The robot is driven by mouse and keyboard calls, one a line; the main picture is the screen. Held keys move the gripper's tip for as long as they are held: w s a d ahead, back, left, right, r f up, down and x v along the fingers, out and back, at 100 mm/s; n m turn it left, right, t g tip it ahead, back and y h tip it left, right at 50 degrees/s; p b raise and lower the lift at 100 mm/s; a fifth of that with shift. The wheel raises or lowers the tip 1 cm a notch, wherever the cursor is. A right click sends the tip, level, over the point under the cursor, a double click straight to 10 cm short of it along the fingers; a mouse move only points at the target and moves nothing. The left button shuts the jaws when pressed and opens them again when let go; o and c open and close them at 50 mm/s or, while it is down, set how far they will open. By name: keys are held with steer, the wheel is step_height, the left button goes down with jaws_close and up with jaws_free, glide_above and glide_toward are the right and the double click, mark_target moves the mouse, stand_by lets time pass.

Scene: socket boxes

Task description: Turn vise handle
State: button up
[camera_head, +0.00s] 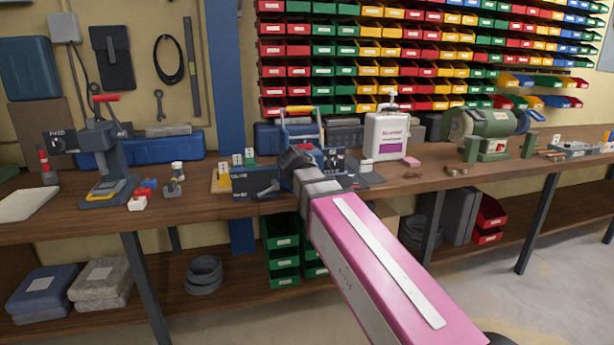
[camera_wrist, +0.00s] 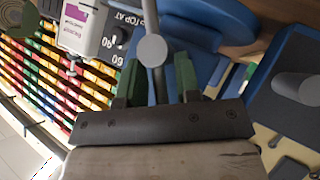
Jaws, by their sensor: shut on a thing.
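In the wrist view, the vise handle (camera_wrist: 152,49) is a grey bar with a round knob at its end. It runs between the two green fingers of my gripper (camera_wrist: 158,84), which is shut on it. Blue metal of the vise (camera_wrist: 195,28) lies behind the handle. In the head view, my gripper (camera_head: 297,160) is over the workbench at the blue vise (camera_head: 331,158). My pink arm comes in from the lower right. The gripper and wrist hide the handle and part of the vise in that view.
The wooden workbench (camera_head: 225,207) also holds a grey press (camera_head: 108,160) at left, a white container (camera_head: 386,135) close right of the vise, and a green bench grinder (camera_head: 487,125) farther right. Rows of coloured bins (camera_head: 375,50) hang behind. Small parts lie left of the vise.

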steer(key=m+y, duration=0.1)
steer(key=d+m+g+y, duration=0.1)
steer(key=y, duration=0.1)
steer(key=g+y, duration=0.1)
steer(key=shift+d+r+m+y, duration=0.1)
steer(key=shift+d+m+y, duration=0.2)
steer(key=shift+m+y, duration=0.1)
steer(key=m+y, duration=0.1)
steer(key=g+y, duration=0.1)
steer(key=y, duration=0.1)
steer(key=d+m+y, duration=0.1)
steer(key=y, duration=0.1)
steer(key=shift+w+d+f+m, duration=0.1)
steer(key=shift+w+f+m, duration=0.05)
steer(key=shift+f+m, duration=0.15)
steer(key=m+y, duration=0.2)
steer(key=y, duration=0.1)
steer(key=f+y, duration=0.1)
steer(key=shift+w+d+m+g+y, duration=0.1)
steer(key=shift+d+m+g+y, duration=0.3)
steer(key=m+y, duration=0.1)
steer(key=f+m+y, duration=0.1)
steer(key=y, duration=0.1)
steer(key=shift+m+y, duration=0.3)
steer(key=shift+t, duration=0.3)
stand_by(0.4)
steer(key=o, duration=0.9)
steer(key=shift+w, duration=0.1)
